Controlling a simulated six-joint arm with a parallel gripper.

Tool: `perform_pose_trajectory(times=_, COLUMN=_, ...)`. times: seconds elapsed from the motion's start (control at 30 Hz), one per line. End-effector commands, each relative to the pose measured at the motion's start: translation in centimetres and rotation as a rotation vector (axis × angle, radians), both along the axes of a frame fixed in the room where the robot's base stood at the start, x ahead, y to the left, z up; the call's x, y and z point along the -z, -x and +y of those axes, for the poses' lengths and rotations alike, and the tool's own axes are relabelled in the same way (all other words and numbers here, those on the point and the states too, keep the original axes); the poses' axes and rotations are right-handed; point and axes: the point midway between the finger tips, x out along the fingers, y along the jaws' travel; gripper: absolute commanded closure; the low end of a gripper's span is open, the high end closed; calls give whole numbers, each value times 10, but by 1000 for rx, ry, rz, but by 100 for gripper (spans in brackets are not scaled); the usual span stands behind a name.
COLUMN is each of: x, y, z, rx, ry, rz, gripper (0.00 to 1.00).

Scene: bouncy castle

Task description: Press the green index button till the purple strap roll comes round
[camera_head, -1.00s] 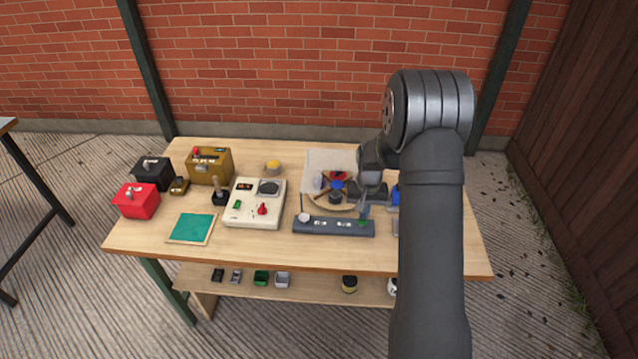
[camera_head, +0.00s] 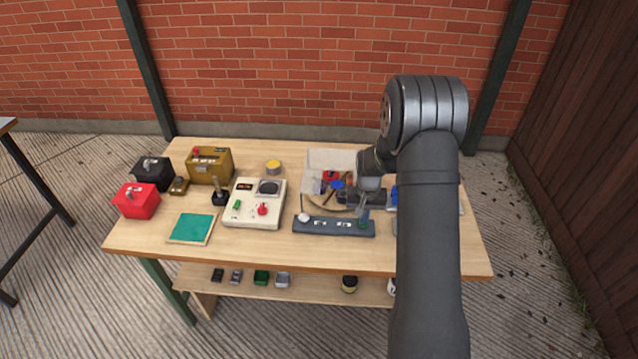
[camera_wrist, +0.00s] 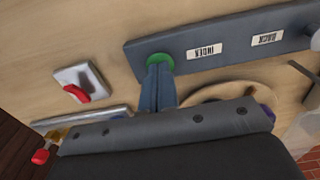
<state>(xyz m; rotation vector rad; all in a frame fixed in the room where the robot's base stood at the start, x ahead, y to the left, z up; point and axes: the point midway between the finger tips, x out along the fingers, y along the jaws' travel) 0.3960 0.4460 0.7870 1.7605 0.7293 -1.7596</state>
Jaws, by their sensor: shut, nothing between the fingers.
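The dark grey button bar (camera_head: 333,227) lies along the front of the table. In the wrist view its green button (camera_wrist: 160,58) sits at one end beside the INDEX label (camera_wrist: 204,51). My gripper (camera_wrist: 160,68) is shut and empty, its fingertips right at the green button and covering part of it. I cannot tell whether the button is pushed down. Behind the bar, a wooden carousel with a red roll (camera_head: 331,174) and a blue roll (camera_head: 338,184) stands by a clear guard (camera_head: 326,160). A purple edge (camera_wrist: 267,110) shows beside my gripper body, which hides the rest.
A white button (camera_head: 304,217) is at the bar's other end, by the BACK label (camera_wrist: 267,39). A cream control box (camera_head: 254,218) stands left of the bar. A grey plate with a red switch (camera_wrist: 78,84) lies beside the bar. Bare table lies in front.

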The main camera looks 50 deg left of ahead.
Motion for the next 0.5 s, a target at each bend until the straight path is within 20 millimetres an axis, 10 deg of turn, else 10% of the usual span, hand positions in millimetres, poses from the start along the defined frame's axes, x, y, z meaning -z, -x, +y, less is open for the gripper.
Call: perform_pose_trajectory(times=0.5, x=-31, y=0, z=0, rx=0, ry=-1, rz=-1, gripper=100)
